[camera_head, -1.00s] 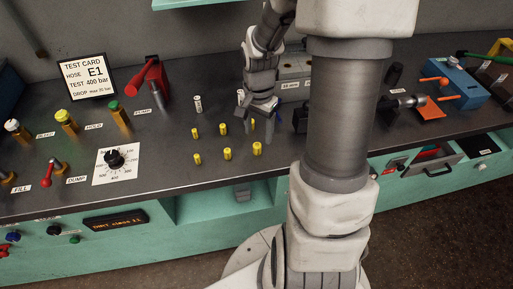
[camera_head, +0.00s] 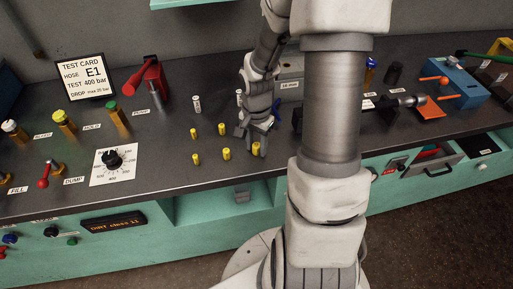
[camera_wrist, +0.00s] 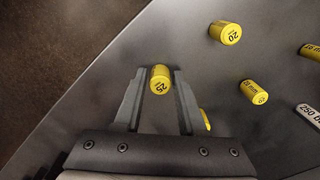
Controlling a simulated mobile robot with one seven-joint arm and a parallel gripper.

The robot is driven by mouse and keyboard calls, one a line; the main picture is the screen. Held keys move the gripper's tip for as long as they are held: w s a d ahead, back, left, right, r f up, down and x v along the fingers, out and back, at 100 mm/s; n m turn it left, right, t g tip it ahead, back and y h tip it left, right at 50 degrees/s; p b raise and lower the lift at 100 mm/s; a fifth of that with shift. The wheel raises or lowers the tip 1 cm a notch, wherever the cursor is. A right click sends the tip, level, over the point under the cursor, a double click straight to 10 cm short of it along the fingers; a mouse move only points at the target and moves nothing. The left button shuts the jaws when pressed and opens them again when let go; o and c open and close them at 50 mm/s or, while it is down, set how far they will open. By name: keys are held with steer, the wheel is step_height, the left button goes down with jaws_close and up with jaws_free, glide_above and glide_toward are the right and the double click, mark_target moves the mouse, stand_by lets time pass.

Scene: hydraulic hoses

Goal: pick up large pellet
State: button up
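The large pellet, a yellow cylinder marked 25 (camera_wrist: 160,78), stands between the fingertips of my gripper (camera_wrist: 158,88) in the wrist view. A small gap shows on both sides of it, so the gripper is open around it. In the head view my gripper (camera_head: 257,140) is low over the bench, and the pellet (camera_head: 255,149) shows at its fingertips. Smaller yellow pellets stand nearby: one marked 20 (camera_wrist: 226,32), another (camera_wrist: 253,92), and one partly hidden behind the right finger (camera_wrist: 206,119).
More yellow pellets (camera_head: 226,154) stand left of my gripper. A grey block (camera_head: 290,88) stands behind my gripper. The bench's front edge is close in front. A dial card (camera_head: 113,164) lies farther left.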

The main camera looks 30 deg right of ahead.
jaws_close()
